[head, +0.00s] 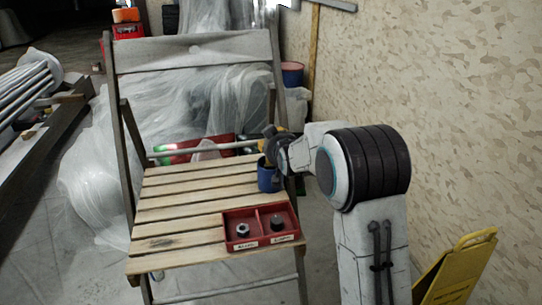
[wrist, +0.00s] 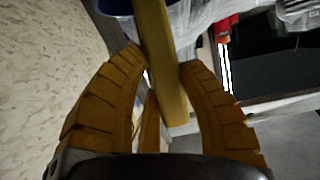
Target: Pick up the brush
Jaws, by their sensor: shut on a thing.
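A yellow-brown bar, the brush handle (wrist: 160,60), runs between the two fingers in the wrist view and on past the top edge. My gripper (wrist: 163,62) is shut on it, one ribbed mustard finger on each side. Its bristles do not show. In the head view my gripper (head: 271,153) is small and partly hidden by my arm, just above a blue cup (head: 268,179). The cup stands at the right back of the slatted chair seat (head: 180,205). I cannot tell whether the brush is still inside the cup.
A red two-part tray (head: 261,239) with a small dark part in each compartment is at the seat's front right. The chair back (head: 195,52) rises behind. The wall (head: 450,100) is on the right, a yellow floor sign (head: 455,270) lower right. The seat's left is clear.

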